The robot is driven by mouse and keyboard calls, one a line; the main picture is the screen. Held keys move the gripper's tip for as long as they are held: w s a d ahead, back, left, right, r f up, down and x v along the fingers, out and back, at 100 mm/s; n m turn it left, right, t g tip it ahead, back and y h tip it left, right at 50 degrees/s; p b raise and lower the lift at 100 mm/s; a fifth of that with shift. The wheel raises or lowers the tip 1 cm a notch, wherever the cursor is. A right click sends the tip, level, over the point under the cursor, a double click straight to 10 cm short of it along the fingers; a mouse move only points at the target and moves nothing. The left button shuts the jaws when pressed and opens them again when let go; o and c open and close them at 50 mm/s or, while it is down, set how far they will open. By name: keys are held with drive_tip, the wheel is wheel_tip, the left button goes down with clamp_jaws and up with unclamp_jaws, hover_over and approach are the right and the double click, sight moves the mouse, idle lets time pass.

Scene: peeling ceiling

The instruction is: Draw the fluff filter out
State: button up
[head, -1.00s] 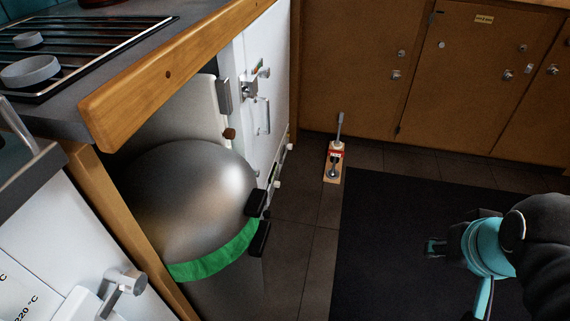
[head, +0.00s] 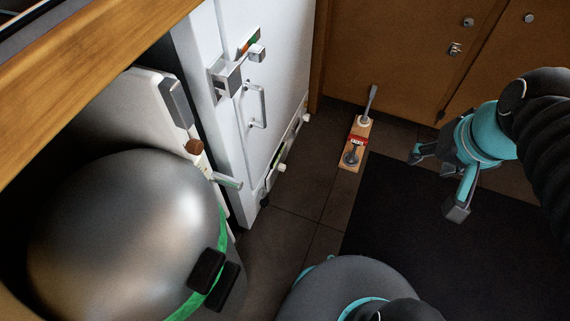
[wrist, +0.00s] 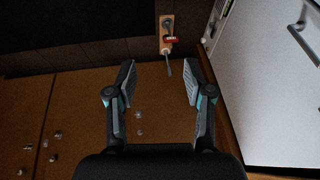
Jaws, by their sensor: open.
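No part is clearly recognisable as the fluff filter. The white appliance (head: 280,70) stands left of centre in the head view, with a metal latch, a bar handle (head: 257,108) and small light knobs (head: 282,168) along its low edge. A pale bar (head: 228,182) sticks out by its near lower corner. My gripper (head: 437,181) is at the right, over the dark mat, well apart from the appliance. Its fingers are spread and empty. In the wrist view my gripper (wrist: 160,78) is open, with the white appliance (wrist: 275,80) at the right.
A large metal dome with a green band (head: 130,230) fills the lower left, beside a white panel (head: 140,100). A wooden board with a red label and lever (head: 357,142) sits on the floor. Brown cabinets (head: 400,50) close the back.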

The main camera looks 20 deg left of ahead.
sight(285, 168)
drive_tip(key=w+a+f+m+g+y+b, duration=0.2)
drive_tip(key=w+a+f+m+g+y, duration=0.25)
drive_tip(key=w+a+f, duration=0.55)
drive_tip(key=w+a+f+m+g+y+b, duration=0.25)
drive_tip(key=w+a+f+y, duration=0.3)
drive_tip(key=w+f, duration=0.75)
drive_tip(key=w+a+f+m+t+y+b, duration=0.1)
drive_tip(key=a+f+m+y, duration=0.1)
drive_tip(key=f, duration=1)
drive_tip(key=w+a+f+m+t+y, duration=0.1)
drive_tip(key=f+m, duration=0.4)
drive_tip(key=f, duration=0.7)
drive_tip(key=w+a+f+m+t+y+b, duration=0.1)
drive_tip(key=f+m+y, duration=0.3)
drive_tip(key=f, duration=0.9)
drive_tip(key=shift+w+a+t+b, duration=0.3)
drive_tip(key=shift+a+t, duration=0.2)
drive_tip(key=shift+a, duration=0.3)
drive_tip(key=a, duration=0.9)
drive_tip(key=w+a, duration=0.1)
drive_tip(key=a, duration=0.3)
drive_tip(key=shift+a, duration=0.3)
clamp_jaws()
